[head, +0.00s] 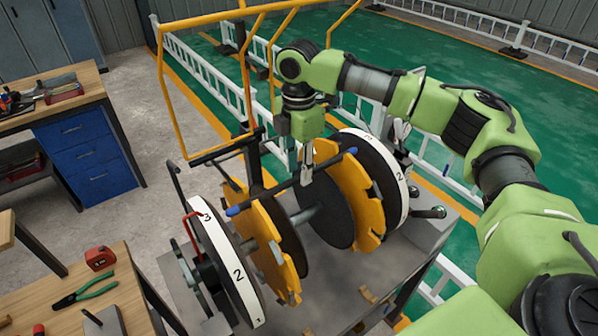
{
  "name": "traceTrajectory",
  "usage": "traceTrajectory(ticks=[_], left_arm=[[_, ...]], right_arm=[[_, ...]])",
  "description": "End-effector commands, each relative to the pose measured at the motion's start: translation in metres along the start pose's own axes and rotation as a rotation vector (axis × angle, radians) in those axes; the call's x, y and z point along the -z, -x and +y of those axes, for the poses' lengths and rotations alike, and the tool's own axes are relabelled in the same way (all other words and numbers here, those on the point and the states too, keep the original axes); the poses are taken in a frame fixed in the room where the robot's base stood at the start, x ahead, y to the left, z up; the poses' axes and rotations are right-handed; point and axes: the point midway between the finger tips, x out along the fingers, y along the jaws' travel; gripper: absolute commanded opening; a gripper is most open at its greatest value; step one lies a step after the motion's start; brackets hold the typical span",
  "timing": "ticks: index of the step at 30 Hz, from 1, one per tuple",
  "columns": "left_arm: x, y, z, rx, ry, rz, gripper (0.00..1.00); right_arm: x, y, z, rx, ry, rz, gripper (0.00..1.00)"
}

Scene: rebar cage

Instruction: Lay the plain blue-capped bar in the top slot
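The plain dark bar (270,193) has a blue cap at each end: one at the lower left (233,211), one at the upper right (351,151). My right gripper (307,176) comes down from above with its fingers closed around the bar near its middle. The bar lies across the upper part of the left yellow notched disc (261,231) and the right yellow notched disc (357,193). I cannot tell whether it rests in their top slots or hovers just above them. My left gripper is not in view.
White numbered wheels (224,254) stand at both ends of the fixture, joined by a central shaft. A yellow tube frame (178,107) rises behind it. A workbench with pliers (86,293) and a red tape measure (100,258) is at lower left.

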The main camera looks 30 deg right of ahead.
Motion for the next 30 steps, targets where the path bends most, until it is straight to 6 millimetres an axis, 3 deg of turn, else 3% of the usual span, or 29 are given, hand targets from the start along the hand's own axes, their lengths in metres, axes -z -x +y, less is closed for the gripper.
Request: traceTrajectory(ticks=[9, 15, 21, 30], left_arm=[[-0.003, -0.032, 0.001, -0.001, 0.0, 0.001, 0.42], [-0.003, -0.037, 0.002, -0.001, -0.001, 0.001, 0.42], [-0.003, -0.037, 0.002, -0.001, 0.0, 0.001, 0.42], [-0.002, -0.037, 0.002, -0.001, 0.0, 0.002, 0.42]], right_arm=[[0.001, 0.064, 0.001, -0.005, 0.001, 0.002, 0.3], [0.0, 0.098, 0.0, -0.002, 0.0, 0.0, 0.3], [0.0, 0.11, 0.0, -0.001, 0.001, -0.001, 0.3], [0.0, 0.11, 0.0, 0.0, 0.001, 0.0, 0.3]])
